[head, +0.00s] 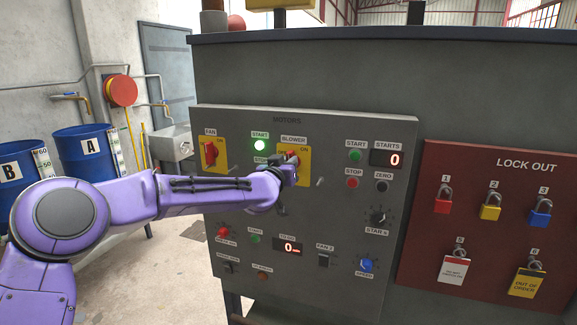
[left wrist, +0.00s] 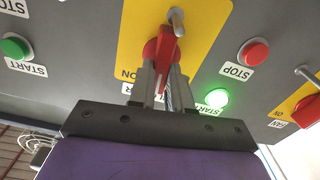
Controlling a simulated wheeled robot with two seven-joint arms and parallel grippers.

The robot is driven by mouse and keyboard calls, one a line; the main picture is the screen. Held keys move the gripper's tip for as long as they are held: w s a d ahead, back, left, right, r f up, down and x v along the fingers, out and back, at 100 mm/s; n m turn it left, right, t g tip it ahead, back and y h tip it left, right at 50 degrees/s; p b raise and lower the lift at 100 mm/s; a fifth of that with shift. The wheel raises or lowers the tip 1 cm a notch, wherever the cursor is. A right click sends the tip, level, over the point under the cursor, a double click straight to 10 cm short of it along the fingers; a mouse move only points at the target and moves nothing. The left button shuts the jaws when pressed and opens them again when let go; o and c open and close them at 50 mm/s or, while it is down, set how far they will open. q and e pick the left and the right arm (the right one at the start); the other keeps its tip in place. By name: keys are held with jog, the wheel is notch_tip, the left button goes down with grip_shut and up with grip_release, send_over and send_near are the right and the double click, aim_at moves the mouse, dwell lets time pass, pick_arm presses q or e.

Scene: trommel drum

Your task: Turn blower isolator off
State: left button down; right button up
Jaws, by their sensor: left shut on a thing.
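The blower isolator is a red rotary handle (head: 293,154) on a yellow plate (head: 303,172) labelled BLOWER, on the grey motor panel. My left gripper (head: 288,163) covers much of it in the head view. In the left wrist view the two fingers (left wrist: 165,88) are shut on the red handle (left wrist: 164,48), one on each side. An ON label shows beside the handle on the yellow plate (left wrist: 135,40); the OFF label is not readable. A metal pin (left wrist: 177,20) stands at the handle's far end. My right gripper is in neither view.
A lit green START lamp (head: 259,145) sits left of the blower plate. The red fan isolator (head: 209,153) is further left. Other buttons and knobs lie below and right. A red lock-out board (head: 415,230) with several padlocks is at right.

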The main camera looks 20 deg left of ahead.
pick_arm(q)
jog(key=n+b, duration=0.1)
jog(key=n, duration=0.3)
jog(key=shift+a+f+b, duration=0.15)
jog(key=shift+a+b, duration=0.05)
jog(key=shift+b, duration=0.2)
jog(key=shift+a+f+n+b, duration=0.15)
jog(key=shift+n+b, duration=0.7)
jog(key=shift+n, duration=1.2)
jog(key=shift+a+f+n+b, duration=0.15)
jog(key=shift+n+b, duration=0.7)
jog(key=shift+n, duration=1.25)
jog(key=shift+f+n+b, duration=0.15)
jog(key=shift+n+b, duration=0.7)
jog(key=shift+n, duration=1.2)
